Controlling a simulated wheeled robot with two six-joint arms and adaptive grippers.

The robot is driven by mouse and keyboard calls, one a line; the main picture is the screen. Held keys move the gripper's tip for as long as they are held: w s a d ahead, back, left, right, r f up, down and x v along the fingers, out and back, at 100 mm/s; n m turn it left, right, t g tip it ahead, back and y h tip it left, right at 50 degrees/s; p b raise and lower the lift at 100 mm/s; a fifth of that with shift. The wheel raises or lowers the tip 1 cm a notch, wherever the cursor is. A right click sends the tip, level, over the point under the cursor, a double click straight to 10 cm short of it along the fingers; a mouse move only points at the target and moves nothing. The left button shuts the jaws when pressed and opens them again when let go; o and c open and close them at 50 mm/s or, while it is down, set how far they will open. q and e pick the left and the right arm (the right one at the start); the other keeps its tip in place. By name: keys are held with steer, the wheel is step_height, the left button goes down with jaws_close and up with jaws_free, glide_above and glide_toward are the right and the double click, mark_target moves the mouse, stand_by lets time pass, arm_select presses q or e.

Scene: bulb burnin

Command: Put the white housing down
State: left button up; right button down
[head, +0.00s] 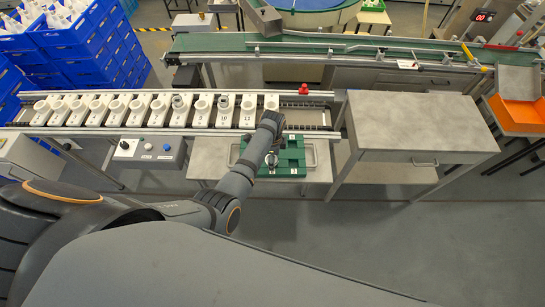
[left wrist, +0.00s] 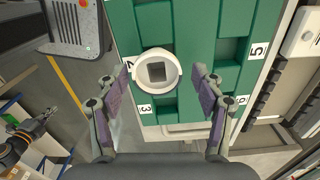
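The white housing (left wrist: 143,73) is a round white ring with a dark square opening. In the left wrist view it is at the green tray (left wrist: 205,20), near the label 3; I cannot tell how deep it sits. My left gripper (left wrist: 162,69) is open, with one finger on each side of the housing. A gap shows on the right side; the left finger is close to the rim. In the head view my left arm reaches over the green tray (head: 291,155) and hides part of it.
Behind the tray a rail conveyor (head: 310,117) carries a row of white numbered sockets (head: 225,112). A red button (head: 303,89) stands at its back edge. A control box (head: 148,150) is left of the tray. A grey table (head: 420,125) on the right is bare.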

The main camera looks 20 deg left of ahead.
arm_select(q)
steer(key=shift+r, duration=0.1)
arm_select(e)
steer(key=shift+w+d, duration=0.25)
steer(key=shift+w, duration=0.05)
arm_select(q)
steer(key=shift+r, duration=0.3)
step_height(320, 180, up, 12)
steer(key=p, duration=0.5)
arm_select(e)
steer(key=r, duration=0.5)
steer(key=shift+w+a+r, duration=0.15)
steer(key=shift+a, duration=0.2)
arm_select(q)
steer(key=shift+f, duration=0.1)
steer(key=shift+s, duration=0.1)
arm_select(e)
steer(key=shift+d, duration=0.15)
